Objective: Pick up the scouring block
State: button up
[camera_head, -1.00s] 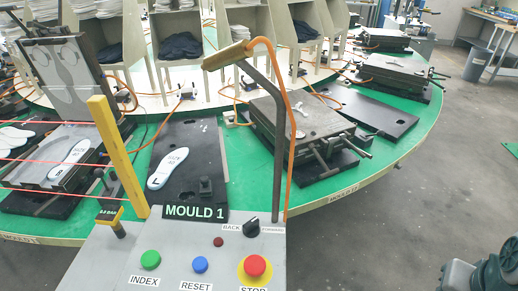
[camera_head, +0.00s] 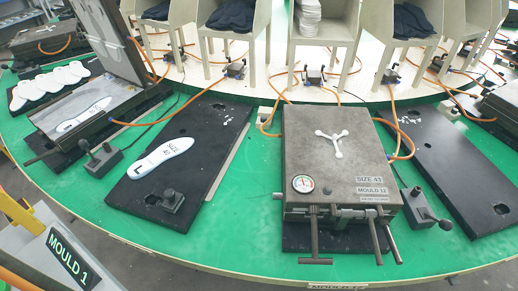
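I cannot make out any thing that is clearly a scouring block. A white insole (camera_head: 161,157) marked L and SIZE lies on that board. My gripper is not in view.
The green carousel rim (camera_head: 240,240) curves across the front. An open mould (camera_head: 85,112) with an insole stands at the left. Another black board (camera_head: 450,165) lies at the right. Orange hoses (camera_head: 400,140) run between moulds and chairs. The MOULD 1 panel (camera_head: 70,258) is at lower left.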

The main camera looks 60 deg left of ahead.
aim_at(173, 200)
jog(key=u, duration=1.4)
jog(key=i, duration=0.3)
jog(key=u, duration=2.7)
jog(key=i, duration=0.5)
